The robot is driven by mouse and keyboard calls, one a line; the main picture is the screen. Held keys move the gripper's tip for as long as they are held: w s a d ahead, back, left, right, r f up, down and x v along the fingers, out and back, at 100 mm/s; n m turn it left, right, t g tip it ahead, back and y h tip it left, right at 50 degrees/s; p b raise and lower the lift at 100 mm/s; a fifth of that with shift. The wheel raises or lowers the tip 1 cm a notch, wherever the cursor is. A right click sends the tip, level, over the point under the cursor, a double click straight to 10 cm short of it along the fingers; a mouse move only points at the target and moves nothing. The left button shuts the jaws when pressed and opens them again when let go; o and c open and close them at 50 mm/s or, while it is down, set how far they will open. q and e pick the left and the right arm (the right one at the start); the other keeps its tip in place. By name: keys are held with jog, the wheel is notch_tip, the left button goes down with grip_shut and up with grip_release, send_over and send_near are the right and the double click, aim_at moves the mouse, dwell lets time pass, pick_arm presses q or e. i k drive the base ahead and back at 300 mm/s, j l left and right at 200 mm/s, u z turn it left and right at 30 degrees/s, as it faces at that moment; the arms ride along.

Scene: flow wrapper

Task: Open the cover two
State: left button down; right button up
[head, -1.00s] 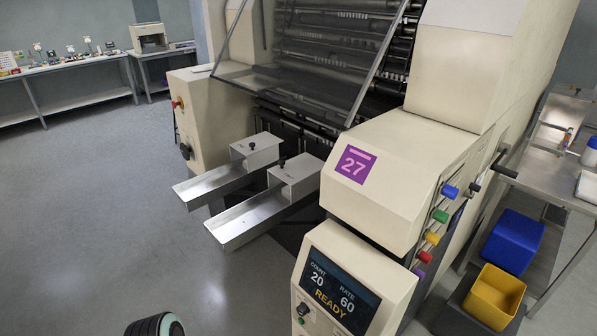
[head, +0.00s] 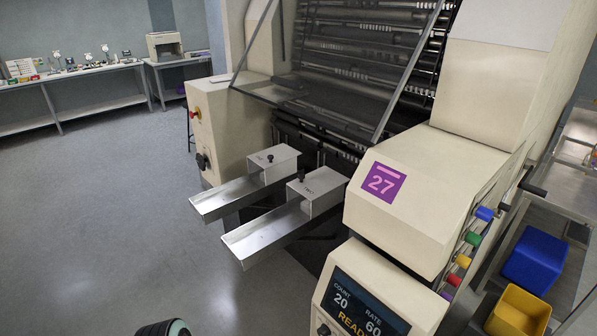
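Two metal chutes stick out from the front of the cream machine. The left chute (head: 235,194) and the right chute (head: 265,234) each have a box-like metal cover with a black knob on top: the left cover (head: 275,160) and the right cover (head: 320,184). Both covers look shut. A see-through guard (head: 312,108) with metal edges slants out over the rollers above them. I cannot read any number that marks cover two. Neither gripper is in view. Only a dark rounded part of my own arm shows at the bottom edge.
A control panel (head: 357,306) and a cream housing with a purple 27 label (head: 382,182) stand right of the chutes. Coloured knobs line its side. A blue bin (head: 534,259) and a yellow bin (head: 517,311) are at far right. The floor (head: 100,230) at left is clear.

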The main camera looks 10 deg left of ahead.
aim_at(323, 187)
jog(key=i+j, duration=0.15)
jog(key=j, duration=0.25)
jog(key=i+j, duration=0.15)
jog(key=j, duration=0.25)
jog(key=i+j, duration=0.15)
jog(key=j, duration=0.25)
jog(key=i+j+z, duration=0.1)
jog(key=j, duration=0.3)
jog(key=i+j, duration=0.2)
jog(key=j, duration=0.2)
jog(key=i+j, duration=0.1)
jog(key=j, duration=0.3)
jog(key=i+j, duration=0.15)
jog(key=j, duration=0.25)
jog(key=i+j, duration=0.15)
jog(key=j, duration=0.25)
jog(key=z, duration=0.05)
